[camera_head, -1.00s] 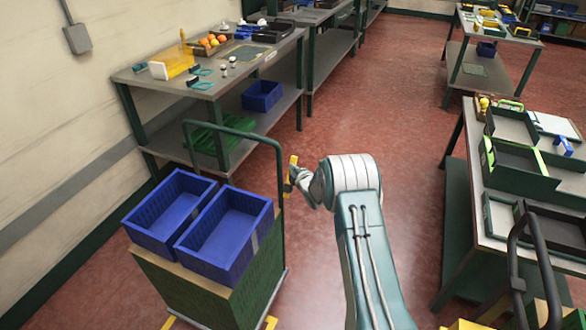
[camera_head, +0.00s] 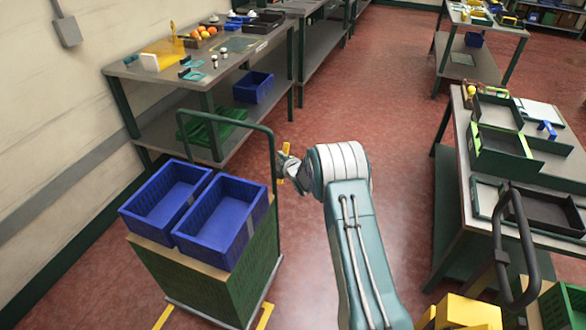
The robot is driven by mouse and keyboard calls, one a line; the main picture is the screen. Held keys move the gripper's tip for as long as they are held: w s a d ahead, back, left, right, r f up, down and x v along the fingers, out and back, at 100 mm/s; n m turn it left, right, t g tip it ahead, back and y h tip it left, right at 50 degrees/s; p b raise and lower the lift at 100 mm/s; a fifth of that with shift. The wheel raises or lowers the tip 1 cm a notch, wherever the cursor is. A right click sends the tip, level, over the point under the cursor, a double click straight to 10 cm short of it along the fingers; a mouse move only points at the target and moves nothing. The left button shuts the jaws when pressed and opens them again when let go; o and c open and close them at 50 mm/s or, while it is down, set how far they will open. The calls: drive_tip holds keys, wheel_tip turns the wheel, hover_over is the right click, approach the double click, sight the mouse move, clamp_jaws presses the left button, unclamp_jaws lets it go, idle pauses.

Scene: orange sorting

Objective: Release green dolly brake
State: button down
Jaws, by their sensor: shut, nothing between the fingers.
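The green dolly (camera_head: 258,262) stands at the lower left, with a tall green tube handle (camera_head: 235,123) on its far side. Two empty blue bins sit side by side on top of it: a left bin (camera_head: 150,222) and a right bin (camera_head: 205,246). My gripper (camera_head: 283,165) is small in view, just right of the handle's right post, and looks shut and empty. Yellow pieces show at its tip; I cannot tell whether they belong to it or to the dolly. I cannot make out a brake part clearly, nor whether the gripper touches the post.
A workbench (camera_head: 140,70) with oranges and small items stands behind the dolly along the wall. Another table (camera_head: 450,170) with trays is at right. A dark cart handle (camera_head: 525,250), a yellow box (camera_head: 468,312) and a green crate (camera_head: 565,305) are at lower right. Red floor between is clear.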

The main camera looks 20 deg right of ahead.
drive_tip(key=r+v, duration=0.1)
drive_tip(key=v, duration=0.8)
drive_tip(key=shift+d+r, duration=0.35)
drive_tip(key=shift+s+d, duration=0.1)
drive_tip(key=s+r+m+g+h, duration=0.4)
drive_tip(key=s+r+m, duration=0.7)
drive_tip(key=r, duration=0.8)
drive_tip(key=s+a+r+m+g, duration=0.1)
drive_tip(key=s+a+m+g, duration=0.1)
drive_tip(key=s, duration=1.4)
drive_tip(key=s+a+r+m+g+y, duration=0.1)
drive_tip(key=s+a+r+m+g, duration=0.1)
drive_tip(key=s, duration=1.5)
drive_tip(key=a+m+g, duration=0.1)
drive_tip(key=m, duration=0.1)
drive_tip(key=shift+a+m+g, duration=0.25)
drive_tip(key=shift+m+g, duration=0.05)
drive_tip(key=shift+g, duration=0.1)
